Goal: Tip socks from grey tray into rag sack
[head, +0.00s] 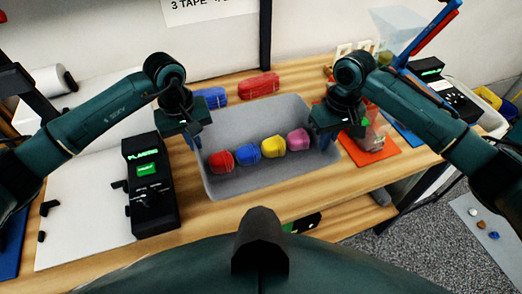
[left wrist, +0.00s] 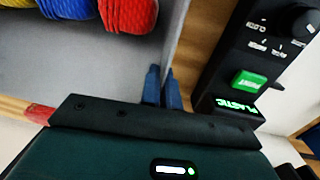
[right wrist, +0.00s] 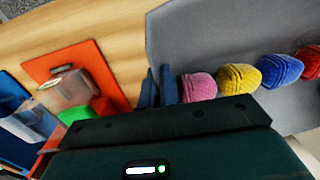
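The grey tray (head: 235,120) is in the middle of the head view, over the wooden table, and looks level; I cannot tell whether it touches the table. Inside, in a row, are a red sock (head: 221,161), a blue sock (head: 247,154), a yellow sock (head: 273,146) and a pink sock (head: 298,139), each balled up. My left gripper (left wrist: 161,88) has its blue fingers close together around the tray's left wall. My right gripper (right wrist: 158,87) has its fingers close together around the right wall. I cannot make out a rag sack.
A black device (head: 150,185) with a green button stands left of the tray. A red bundle (head: 258,86) and a blue bundle (head: 210,97) lie behind it. An orange mat (head: 372,150) with a clear container (right wrist: 65,88) lies to the right.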

